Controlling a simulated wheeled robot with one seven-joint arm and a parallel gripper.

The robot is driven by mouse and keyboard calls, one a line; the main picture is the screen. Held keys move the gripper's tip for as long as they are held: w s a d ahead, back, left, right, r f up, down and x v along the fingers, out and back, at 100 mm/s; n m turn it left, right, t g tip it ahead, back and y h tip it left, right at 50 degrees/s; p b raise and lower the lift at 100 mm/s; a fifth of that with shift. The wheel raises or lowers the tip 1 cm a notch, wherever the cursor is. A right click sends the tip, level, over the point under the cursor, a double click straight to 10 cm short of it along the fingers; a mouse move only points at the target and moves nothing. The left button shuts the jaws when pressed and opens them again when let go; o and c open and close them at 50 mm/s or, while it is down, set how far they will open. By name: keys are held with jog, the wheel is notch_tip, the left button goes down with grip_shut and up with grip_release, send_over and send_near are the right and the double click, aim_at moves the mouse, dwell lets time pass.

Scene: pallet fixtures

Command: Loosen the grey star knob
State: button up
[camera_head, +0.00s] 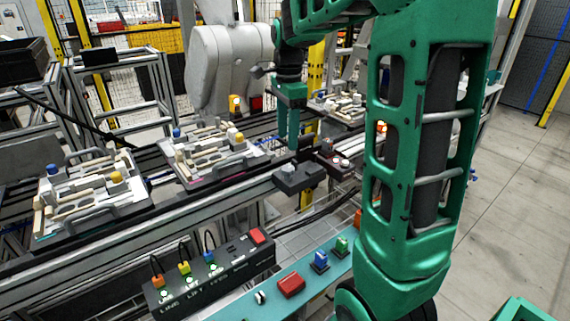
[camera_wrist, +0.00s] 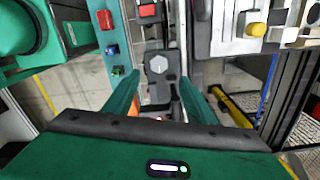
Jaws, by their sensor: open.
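The grey star knob (camera_wrist: 158,64) shows in the wrist view as a light grey, many-sided cap on a dark grey block. In the head view the knob (camera_head: 288,168) is small, on top of the block (camera_head: 300,181) at the front edge of the conveyor. My green gripper (camera_head: 293,146) points down just above and behind the block in the head view. In the wrist view my gripper (camera_wrist: 160,82) is open, with one finger to each side of the knob's line and nothing between them. I cannot tell whether either finger touches the knob.
Pallets with fixtures, a nearer one (camera_head: 90,197) and a middle one (camera_head: 215,160), stand on the conveyor at left. A black control box (camera_head: 210,277) with coloured plugs and a teal panel with a red button (camera_head: 291,285) lie in front. A yellow post (camera_wrist: 232,108) shows at right in the wrist view.

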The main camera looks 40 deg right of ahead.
aim_at(287, 167)
notch_tip(287, 167, down, 10)
jog(key=shift+r, duration=0.1)
jog(key=shift+s, duration=0.1)
dwell(0.3)
jog(key=c, duration=1)
